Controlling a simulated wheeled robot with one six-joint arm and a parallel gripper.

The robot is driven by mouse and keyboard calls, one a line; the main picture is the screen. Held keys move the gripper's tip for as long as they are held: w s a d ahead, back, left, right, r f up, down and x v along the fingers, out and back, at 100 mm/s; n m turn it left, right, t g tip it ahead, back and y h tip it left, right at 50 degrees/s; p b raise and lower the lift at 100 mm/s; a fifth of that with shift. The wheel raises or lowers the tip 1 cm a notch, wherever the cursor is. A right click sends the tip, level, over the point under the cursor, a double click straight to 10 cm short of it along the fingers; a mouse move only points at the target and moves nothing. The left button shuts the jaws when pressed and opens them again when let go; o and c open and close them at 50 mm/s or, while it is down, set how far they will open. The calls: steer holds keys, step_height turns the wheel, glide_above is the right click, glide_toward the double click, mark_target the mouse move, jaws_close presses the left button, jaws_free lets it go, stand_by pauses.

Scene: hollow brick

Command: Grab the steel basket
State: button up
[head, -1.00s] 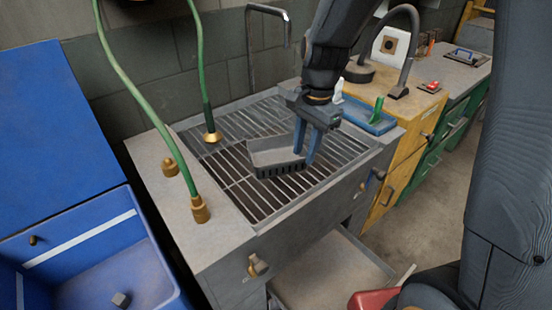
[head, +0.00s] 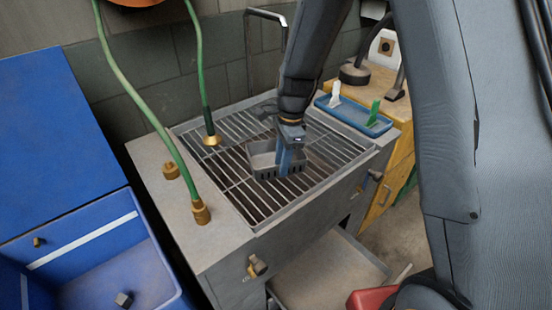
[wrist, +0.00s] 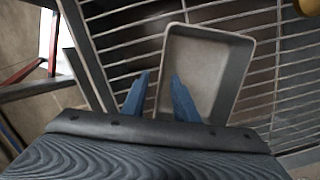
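The steel basket (head: 262,160) is a shallow grey open tray with a slotted front side, resting on the slatted grate. It looks empty in the wrist view (wrist: 207,72). My gripper (head: 285,170) points down at the basket, with its blue fingers covering part of it in the head view. In the wrist view the two fingers (wrist: 160,82) are spread apart. One is outside the basket's left wall and the other overlaps its inside, with the wall between them. I see gaps beside the wall, so the gripper is open. Fingertip depth is unclear.
The grate (head: 240,195) sits in a grey sink-like cabinet. A green hose with a brass nozzle (head: 211,139) hangs left of the basket. A blue tray (head: 352,117) with a white and a green item lies at the right. Blue bins (head: 110,265) stand at the left.

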steer(key=shift+a+f, duration=0.1)
steer(key=shift+f, duration=0.6)
jaws_close()
